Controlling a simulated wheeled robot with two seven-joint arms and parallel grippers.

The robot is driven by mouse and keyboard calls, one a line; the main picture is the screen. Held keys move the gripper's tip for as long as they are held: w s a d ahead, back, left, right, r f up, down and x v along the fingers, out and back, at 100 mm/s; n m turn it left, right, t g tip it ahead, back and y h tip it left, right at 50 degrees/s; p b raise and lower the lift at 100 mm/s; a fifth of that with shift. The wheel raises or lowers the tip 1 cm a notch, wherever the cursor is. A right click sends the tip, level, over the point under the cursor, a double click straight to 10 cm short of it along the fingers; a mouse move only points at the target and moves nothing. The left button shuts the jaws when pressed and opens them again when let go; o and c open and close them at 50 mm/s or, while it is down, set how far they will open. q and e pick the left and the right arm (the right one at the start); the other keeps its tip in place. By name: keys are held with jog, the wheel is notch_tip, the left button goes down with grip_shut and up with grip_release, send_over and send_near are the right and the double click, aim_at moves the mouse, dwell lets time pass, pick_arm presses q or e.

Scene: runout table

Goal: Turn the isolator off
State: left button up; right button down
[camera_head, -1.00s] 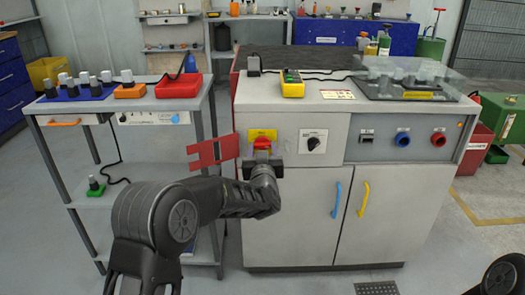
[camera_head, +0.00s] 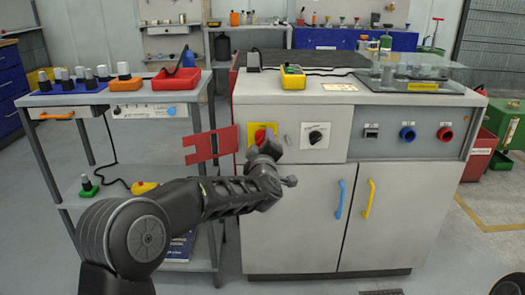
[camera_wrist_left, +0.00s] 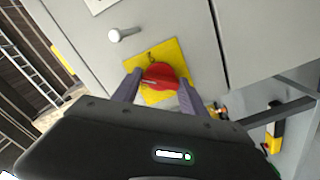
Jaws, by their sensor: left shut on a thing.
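The isolator is a red rotary handle (camera_head: 262,133) on a yellow plate (camera_head: 252,128) at the upper left of the grey cabinet front. In the left wrist view the red handle (camera_wrist_left: 166,74) sits on its yellow plate (camera_wrist_left: 175,47), tilted in the picture. My left gripper (camera_head: 263,143) is at the handle from the front, with one finger on each side of it, shut on it. In the left wrist view the gripper (camera_wrist_left: 158,88) hides the lower part of the plate. My right gripper is out of view.
A red slotted plate (camera_head: 210,147) sticks out left of the isolator. A blue door handle (camera_head: 340,199) and a yellow one (camera_head: 366,200) are below. A shelf trolley (camera_head: 62,99) stands left.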

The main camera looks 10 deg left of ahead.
pick_arm(q)
jog(key=n+b, duration=0.2)
jog(key=n, duration=0.1)
jog(key=shift+f+n+b, duration=0.25)
jog(key=shift+n+b, duration=0.05)
jog(key=shift+b, duration=0.1)
jog(key=shift+r+n+b, duration=0.15)
jog(key=shift+n+b, duration=1.1)
jog(key=shift+n, duration=0.65)
jog(key=o, duration=1.4)
jog(key=shift+c, duration=0.2)
jog(key=shift+r, duration=0.1)
jog(key=p+v, duration=0.1)
jog(key=v, duration=0.6)
jog(key=shift+s, duration=0.4)
